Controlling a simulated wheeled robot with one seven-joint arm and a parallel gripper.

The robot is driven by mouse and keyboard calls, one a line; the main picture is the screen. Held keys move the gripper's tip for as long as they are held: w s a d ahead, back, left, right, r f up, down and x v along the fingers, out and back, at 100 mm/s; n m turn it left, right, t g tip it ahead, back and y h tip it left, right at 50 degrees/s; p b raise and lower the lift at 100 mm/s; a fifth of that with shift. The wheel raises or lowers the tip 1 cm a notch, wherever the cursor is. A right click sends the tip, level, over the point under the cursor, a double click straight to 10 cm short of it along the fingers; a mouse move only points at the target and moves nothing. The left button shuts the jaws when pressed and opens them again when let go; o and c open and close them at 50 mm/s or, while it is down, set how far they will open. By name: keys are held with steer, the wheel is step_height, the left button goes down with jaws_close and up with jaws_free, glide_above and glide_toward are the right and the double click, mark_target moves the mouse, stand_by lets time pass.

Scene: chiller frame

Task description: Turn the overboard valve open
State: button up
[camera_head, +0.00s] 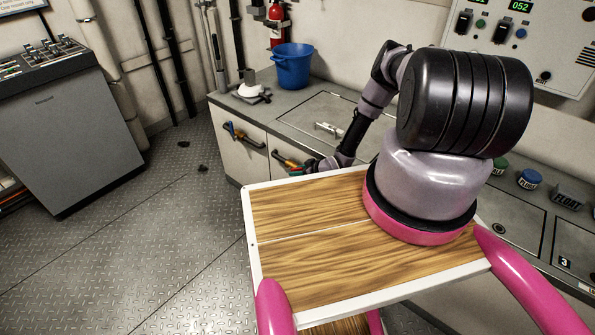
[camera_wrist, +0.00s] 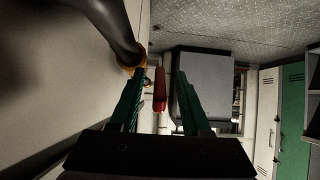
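Two valves with dark curved pipes sit on the pale cabinet front in the head view. The left valve (camera_head: 240,136) has a blue and yellow part; the right valve (camera_head: 287,161) has a red part. No label shows which is the overboard valve. My gripper (camera_head: 306,168) is at the right valve, small and partly merged with it in the head view. In the wrist view my gripper (camera_wrist: 160,92) is open, its green fingers on either side of a red lever (camera_wrist: 160,90), with visible gaps. A brass-coloured fitting (camera_wrist: 132,60) on a dark pipe is just left of the lever.
The pale cabinet wall (camera_wrist: 50,70) runs close along the left of the wrist view. A blue bucket (camera_head: 292,66) stands on the counter above the valves. A grey console (camera_head: 65,130) stands at the far left.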

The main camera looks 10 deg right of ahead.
steer(key=shift+r, duration=0.1)
steer(key=v, duration=1)
steer(key=shift+s+d, duration=0.2)
steer(key=shift+s, duration=0.05)
steer(key=shift+r, duration=0.15)
steer(key=shift+w, duration=0.2)
jaws_close()
steer(key=w+a+r+g+h, duration=0.3)
steer(key=w+r+g, duration=0.1)
steer(key=r, duration=0.2)
steer(key=w+a+r+g+h, duration=0.2)
steer(key=w+a+r+g, duration=0.1)
steer(key=r, duration=0.3)
steer(key=f, duration=0.3)
steer(key=w+f, duration=0.1)
steer(key=f, duration=0.2)
steer(key=a+f, duration=0.1)
steer(key=f, duration=0.3)
steer(key=shift+w+f, duration=0.1)
steer(key=shift+w, duration=0.25)
steer(key=shift+s+d+f, duration=0.25)
steer(key=shift+s+f, duration=0.05)
steer(key=shift+f, duration=0.25)
steer(key=shift+s+d+f, duration=0.25)
steer(key=shift+f, duration=0.25)
steer(key=shift+s+d+f, duration=0.25)
steer(key=shift+s+f, duration=0.05)
steer(key=shift+f, duration=0.25)
